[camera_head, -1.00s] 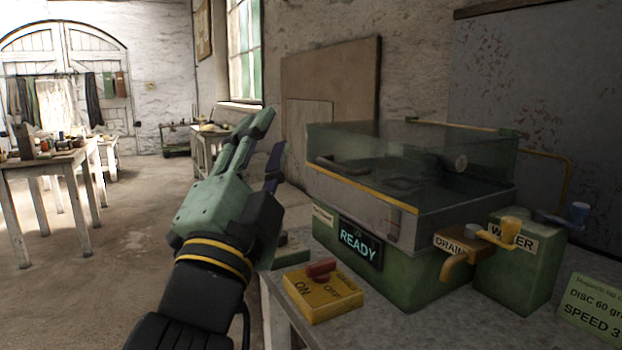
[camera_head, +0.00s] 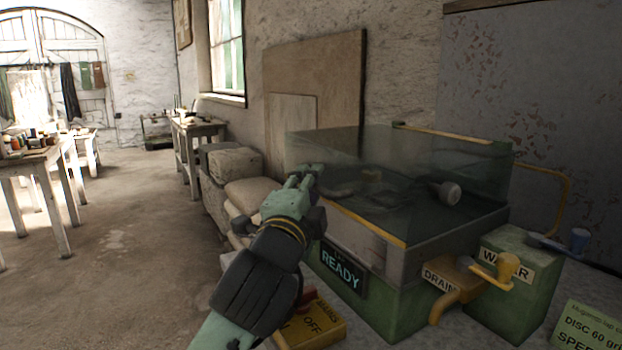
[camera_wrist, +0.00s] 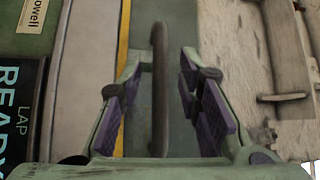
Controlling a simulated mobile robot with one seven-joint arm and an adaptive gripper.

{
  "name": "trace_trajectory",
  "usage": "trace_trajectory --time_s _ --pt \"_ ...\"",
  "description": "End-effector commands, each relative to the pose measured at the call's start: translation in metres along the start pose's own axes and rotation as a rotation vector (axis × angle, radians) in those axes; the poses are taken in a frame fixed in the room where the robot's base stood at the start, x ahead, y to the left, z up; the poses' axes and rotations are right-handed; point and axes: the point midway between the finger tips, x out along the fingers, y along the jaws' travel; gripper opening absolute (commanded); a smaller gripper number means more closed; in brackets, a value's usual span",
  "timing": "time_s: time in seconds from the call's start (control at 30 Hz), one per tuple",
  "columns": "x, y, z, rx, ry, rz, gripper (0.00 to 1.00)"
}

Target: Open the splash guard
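The splash guard (camera_head: 420,155) is a clear, box-like cover with a yellow lower edge, lying closed over the green lap machine (camera_head: 385,308). Its dark bar handle (camera_wrist: 158,125) runs up the wrist view between my fingers. My gripper (camera_wrist: 164,70) is open, with purple-padded fingers on both sides of the handle and a visible gap to each pad. In the head view my gripper (camera_head: 306,174) is at the guard's front left and hides the handle.
A READY display (camera_head: 341,268) is on the machine's front. A yellow switch box (camera_head: 322,322) is below my arm. A drain tap (camera_head: 455,290) and a water box (camera_head: 520,280) stand at the right.

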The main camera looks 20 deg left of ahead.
Motion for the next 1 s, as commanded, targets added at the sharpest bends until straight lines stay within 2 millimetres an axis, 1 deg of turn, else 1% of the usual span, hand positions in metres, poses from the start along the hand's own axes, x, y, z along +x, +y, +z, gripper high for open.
trace_trajectory --time_s 0.1,0.4,0.87,1.0 --pt "0.0075 0.0002 -0.0005 0.000 0.001 0.001 0.31" --pt "0.0088 0.0005 -0.0003 0.000 0.000 0.000 0.31" --pt "0.0085 0.0005 -0.0001 0.000 0.000 0.000 0.00" --pt "0.0085 0.0007 -0.0002 0.000 0.000 0.001 0.00"
